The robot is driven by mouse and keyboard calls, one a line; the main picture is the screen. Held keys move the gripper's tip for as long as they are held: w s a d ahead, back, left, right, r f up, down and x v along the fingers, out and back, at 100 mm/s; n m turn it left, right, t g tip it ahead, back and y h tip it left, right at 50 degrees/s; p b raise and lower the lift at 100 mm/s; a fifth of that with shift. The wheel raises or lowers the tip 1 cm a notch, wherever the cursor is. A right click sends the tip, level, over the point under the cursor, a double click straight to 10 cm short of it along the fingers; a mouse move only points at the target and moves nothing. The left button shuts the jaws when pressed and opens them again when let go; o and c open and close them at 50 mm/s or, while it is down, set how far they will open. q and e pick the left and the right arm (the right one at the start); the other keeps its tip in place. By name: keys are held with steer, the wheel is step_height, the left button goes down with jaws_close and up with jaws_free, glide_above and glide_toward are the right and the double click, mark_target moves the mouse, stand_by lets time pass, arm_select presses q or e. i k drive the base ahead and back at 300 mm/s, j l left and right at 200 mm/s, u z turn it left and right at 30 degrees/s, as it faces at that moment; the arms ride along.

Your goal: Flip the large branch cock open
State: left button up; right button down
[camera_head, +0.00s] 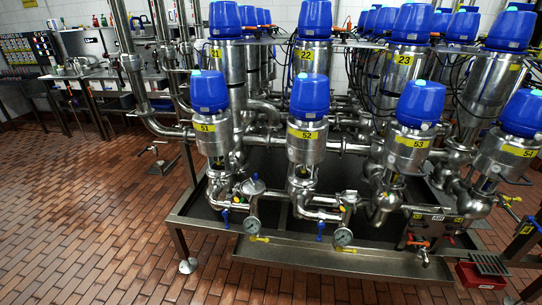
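I cannot tell for sure which cock is the large branch cock. A cock with an orange-red handle (418,242) sits low at the right front of the valve rack. Small blue levers hang below the pipes, one at the left (226,217) and one near the middle (320,231). Yellow levers sit under two round gauges, at the left (260,239) and the middle (346,250). A steel pipe with a dark lever (152,149) stands out at the rack's left side. Neither of my grippers is in view.
Blue-capped valves such as number 51 (209,92) and number 52 (309,97) fill the rack. A steel drip tray frame (300,254) runs along its front. A red box (482,275) stands at the lower right. The brown tiled floor (80,215) at left is clear.

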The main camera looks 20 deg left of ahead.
mark_target(225, 215)
steer(key=u, duration=1.2)
